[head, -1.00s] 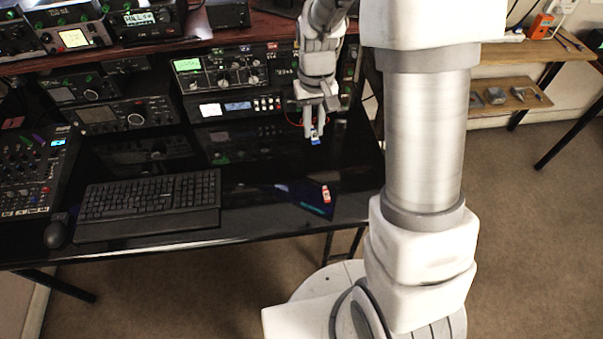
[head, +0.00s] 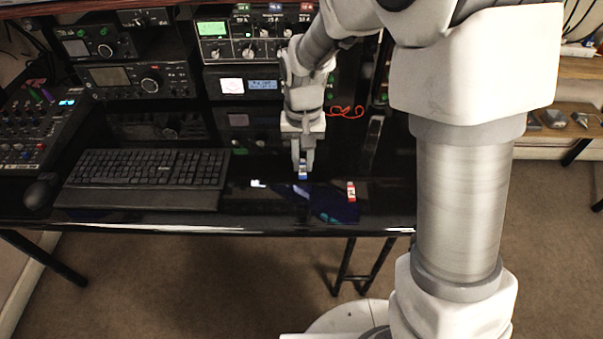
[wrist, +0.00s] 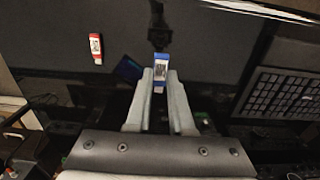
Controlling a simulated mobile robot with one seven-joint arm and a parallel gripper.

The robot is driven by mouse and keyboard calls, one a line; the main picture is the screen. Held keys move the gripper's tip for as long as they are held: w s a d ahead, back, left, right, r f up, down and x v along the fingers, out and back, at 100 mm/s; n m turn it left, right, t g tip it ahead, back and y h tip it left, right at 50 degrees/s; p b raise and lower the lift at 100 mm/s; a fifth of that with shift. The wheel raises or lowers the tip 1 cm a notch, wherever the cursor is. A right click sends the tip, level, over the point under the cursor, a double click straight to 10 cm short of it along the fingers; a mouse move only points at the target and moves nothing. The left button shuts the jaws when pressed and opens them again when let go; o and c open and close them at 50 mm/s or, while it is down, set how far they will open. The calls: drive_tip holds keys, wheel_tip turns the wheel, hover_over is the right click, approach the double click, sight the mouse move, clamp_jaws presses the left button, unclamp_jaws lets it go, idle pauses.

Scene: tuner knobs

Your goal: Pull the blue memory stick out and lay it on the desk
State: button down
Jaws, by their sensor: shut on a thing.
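The blue memory stick (head: 303,171) is between the fingertips of my gripper (head: 303,165), low over the glossy black desk (head: 270,205). My gripper points down and is shut on the stick. The wrist view shows the blue stick (wrist: 161,72) with a pale label, gripped between both fingers of my gripper (wrist: 161,84). I cannot tell whether the stick's lower end touches the desk. It is clear of the radio equipment behind.
A red memory stick (head: 351,191) lies on the desk just right of my gripper. A black keyboard (head: 147,170) and a mouse (head: 37,195) are to the left. Stacked radios (head: 250,85) stand behind. The desk's front edge is close in front.

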sight(301, 193)
drive_tip(key=shift+a+f, duration=0.15)
drive_tip(key=shift+f, duration=0.2)
wheel_tip(301, 193, down, 6)
drive_tip(key=b, duration=0.5)
drive_tip(key=shift+f+b, duration=0.25)
drive_tip(key=shift+b, duration=0.15)
drive_tip(key=shift+f+b, duration=0.4)
drive_tip(key=shift+f, duration=0.25)
drive_tip(key=c, duration=0.9)
unclamp_jaws()
drive_tip(key=shift+c, duration=0.2)
drive_tip(key=shift+r, duration=0.15)
drive_tip(key=shift+r+p, duration=1.45)
drive_tip(key=o, duration=0.6)
drive_tip(key=shift+c, duration=0.2)
